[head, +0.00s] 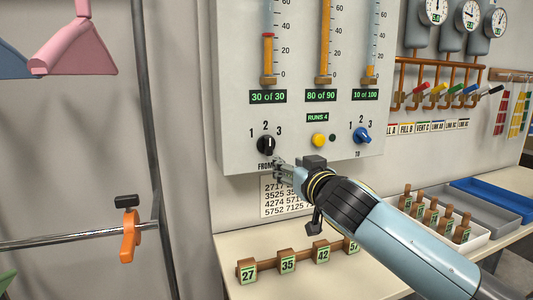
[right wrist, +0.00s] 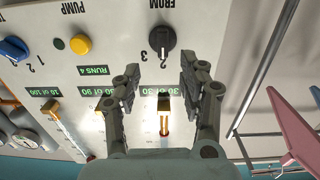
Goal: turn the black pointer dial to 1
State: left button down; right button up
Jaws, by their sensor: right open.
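The black pointer dial (head: 266,145) sits on the grey panel, below the numbers 1, 2 and 3 and above the label FROM. It also shows in the right wrist view (right wrist: 162,40), where its white mark points down the picture, roughly at the middle number, 2. My right gripper (head: 281,168) is just below and right of the dial in the head view. In the right wrist view its two fingers (right wrist: 160,78) are spread apart with nothing between them, and the dial lies beyond their tips. My left gripper is not in view.
A blue dial (head: 362,135) and a yellow button (head: 319,140) are on the same panel (head: 235,90), right of the black dial. Below stands a wooden rack (head: 305,261) with numbered blocks. A metal rail with an orange clamp (head: 129,240) is at left.

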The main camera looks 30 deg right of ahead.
aim_at(270, 145)
jog(key=shift+t, duration=0.3)
jog(key=x, duration=0.3)
jog(key=p+x, duration=0.1)
jog(key=x, duration=0.3)
jog(key=r+p+x, duration=0.1)
jog(key=x, duration=0.3)
jog(key=shift+w+r, duration=0.1)
jog(key=shift+w, duration=0.15)
grip_shut()
